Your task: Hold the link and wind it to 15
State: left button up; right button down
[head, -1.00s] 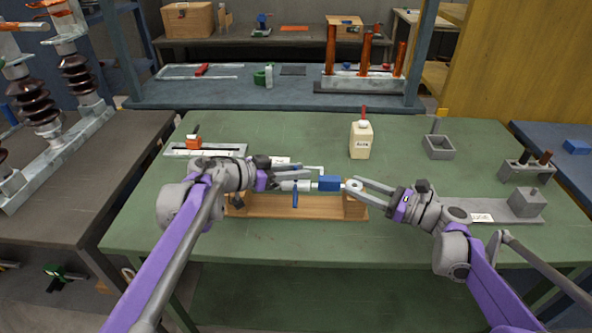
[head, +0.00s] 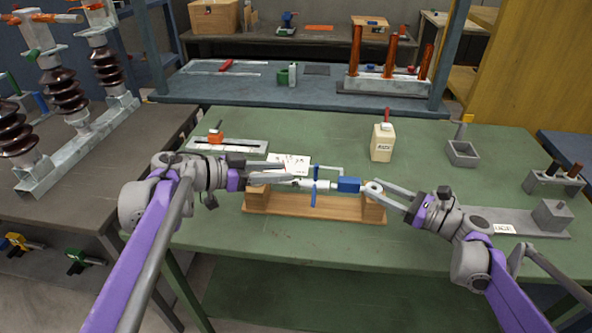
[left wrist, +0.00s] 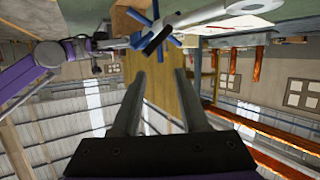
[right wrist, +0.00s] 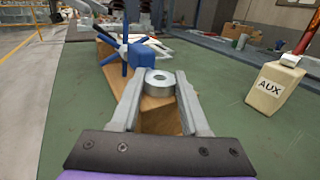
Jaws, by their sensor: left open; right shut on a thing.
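The link is a pale rod with blue spokes (head: 315,187), a blue block (head: 349,185) and a round metal eye (right wrist: 158,80) at its right end. It lies level over a wooden stand (head: 300,206). My right gripper (head: 378,188) is shut on the eye, one finger on each side. My left gripper (head: 303,180) is open, just left of the spokes. In the left wrist view the spokes (left wrist: 150,30) are beyond its empty fingers. A white card (head: 290,164) with dark marks, too small to read, is behind the link.
A grey box (head: 462,154) and a grey block on a plate (head: 552,215) are further right. An orange clamp on a rail (head: 216,136) is back left. The green table (head: 320,128) is clear behind the card.

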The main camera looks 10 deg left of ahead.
aim_at(315, 185)
pick_arm(q)
jog(key=shift+s+a+r, duration=0.25)
jog(key=shift+s+a, duration=0.15)
jog(key=shift+a, duration=0.15)
